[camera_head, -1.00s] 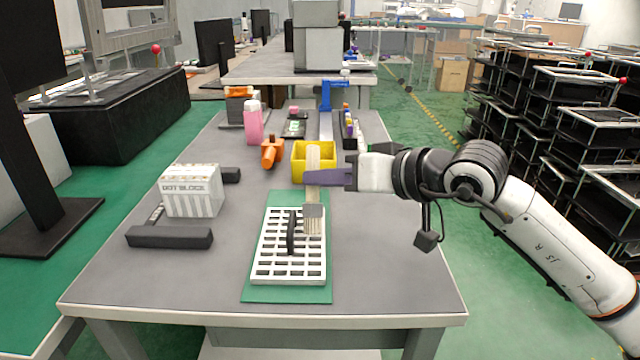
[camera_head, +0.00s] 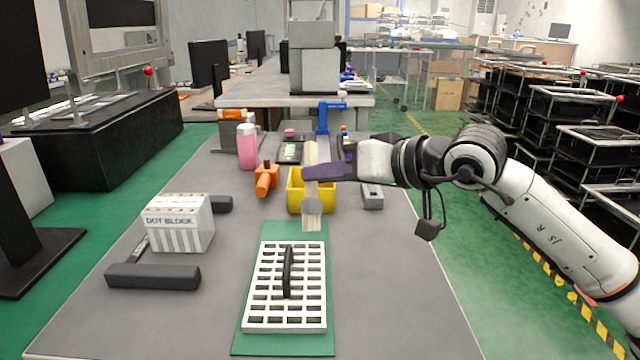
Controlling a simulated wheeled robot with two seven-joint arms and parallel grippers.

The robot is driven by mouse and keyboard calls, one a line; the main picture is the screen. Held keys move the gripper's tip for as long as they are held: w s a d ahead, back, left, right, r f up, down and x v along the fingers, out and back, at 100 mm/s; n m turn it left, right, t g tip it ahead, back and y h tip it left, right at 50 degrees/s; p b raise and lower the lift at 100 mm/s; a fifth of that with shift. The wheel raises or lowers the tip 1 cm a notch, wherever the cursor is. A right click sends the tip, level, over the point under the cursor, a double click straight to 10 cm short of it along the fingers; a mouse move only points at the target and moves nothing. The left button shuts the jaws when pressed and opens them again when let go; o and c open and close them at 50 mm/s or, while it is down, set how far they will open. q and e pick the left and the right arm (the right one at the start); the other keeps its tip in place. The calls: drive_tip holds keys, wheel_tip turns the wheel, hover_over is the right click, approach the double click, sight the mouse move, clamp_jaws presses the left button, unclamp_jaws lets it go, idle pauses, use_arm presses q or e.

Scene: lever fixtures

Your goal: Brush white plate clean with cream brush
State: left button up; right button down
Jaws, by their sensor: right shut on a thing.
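The white plate (camera_head: 263,318) is a slotted grid with a black handle (camera_head: 288,272) across its middle. It lies on a green mat (camera_head: 285,343) on the grey table. My right gripper (camera_head: 312,172) comes in from the right and is shut on the cream brush (camera_head: 311,220). The brush hangs upright with its bristles down, beyond the plate's far edge and in front of the yellow bin. It appears to be above the mat's far end; I cannot tell whether it touches. My left gripper is not in view.
A yellow bin (camera_head: 296,199) stands behind the brush. A white dot block (camera_head: 178,224) and a black bar (camera_head: 153,276) lie at left. An orange tool (camera_head: 265,181) and a pink bottle (camera_head: 247,148) stand farther back. The table right of the mat is clear.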

wheel_tip(320, 180, up, 3)
drive_tip(key=shift+f+p, duration=0.15)
drive_tip(key=shift+p, duration=0.35)
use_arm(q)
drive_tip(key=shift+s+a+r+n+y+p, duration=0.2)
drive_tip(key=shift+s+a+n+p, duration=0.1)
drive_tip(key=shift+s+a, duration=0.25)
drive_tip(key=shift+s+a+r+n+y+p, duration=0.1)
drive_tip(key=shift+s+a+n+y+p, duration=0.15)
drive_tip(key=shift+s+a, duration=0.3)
use_arm(e)
drive_tip(key=shift+r, duration=1.2)
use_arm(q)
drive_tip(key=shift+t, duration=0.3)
